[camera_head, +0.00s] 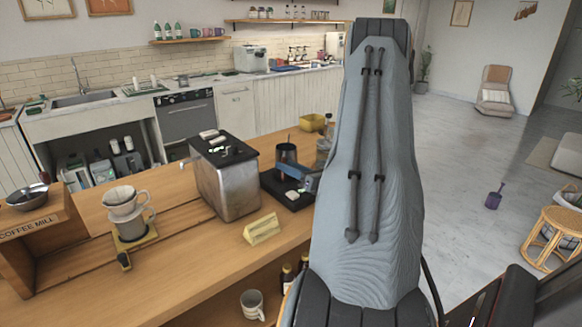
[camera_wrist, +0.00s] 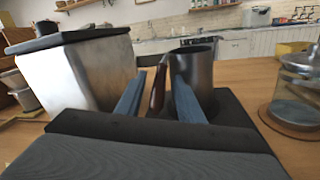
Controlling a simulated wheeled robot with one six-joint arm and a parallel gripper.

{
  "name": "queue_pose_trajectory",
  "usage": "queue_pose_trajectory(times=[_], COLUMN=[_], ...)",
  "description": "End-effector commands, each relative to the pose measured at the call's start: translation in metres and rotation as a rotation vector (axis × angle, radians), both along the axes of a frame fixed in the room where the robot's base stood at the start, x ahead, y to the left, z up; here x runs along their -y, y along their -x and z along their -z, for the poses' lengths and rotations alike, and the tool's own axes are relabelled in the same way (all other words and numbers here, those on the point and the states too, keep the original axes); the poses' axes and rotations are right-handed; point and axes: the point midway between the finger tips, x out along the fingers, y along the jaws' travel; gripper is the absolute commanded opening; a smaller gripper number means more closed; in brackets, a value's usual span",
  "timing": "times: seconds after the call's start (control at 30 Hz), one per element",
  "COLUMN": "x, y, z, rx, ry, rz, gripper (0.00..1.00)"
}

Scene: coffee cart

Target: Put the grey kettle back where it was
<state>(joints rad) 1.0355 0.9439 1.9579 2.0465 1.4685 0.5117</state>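The grey kettle (camera_wrist: 196,68) stands upright on a black mat or base (camera_wrist: 232,108), with its dark reddish-brown handle (camera_wrist: 158,86) facing me. In the head view the kettle (camera_head: 286,154) is beside the steel machine, partly hidden by my arm. My gripper (camera_wrist: 159,78) has two blue fingers, spread apart, with the handle between them in the picture. Gaps show on both sides of the handle, and I see no clear contact. In the head view my gripper (camera_head: 303,182) is low over the counter, just in front of the kettle.
A steel machine with a dark top (camera_head: 228,180) stands close on the left. A glass vessel (camera_wrist: 297,85) stands on the right, with a yellow container (camera_head: 312,122) behind.

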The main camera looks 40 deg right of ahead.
Motion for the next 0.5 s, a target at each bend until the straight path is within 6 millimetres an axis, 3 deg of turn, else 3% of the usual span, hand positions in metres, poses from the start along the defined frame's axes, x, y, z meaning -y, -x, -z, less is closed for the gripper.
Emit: queue_pose_trajectory(times=[0.17,0.5], x=[0.001,0.005], y=[0.002,0.066], z=[-0.005,0.0], rx=[0.001,0.0], ry=[0.001,0.001], rz=[0.001,0.005], gripper=[0.35,0.35])
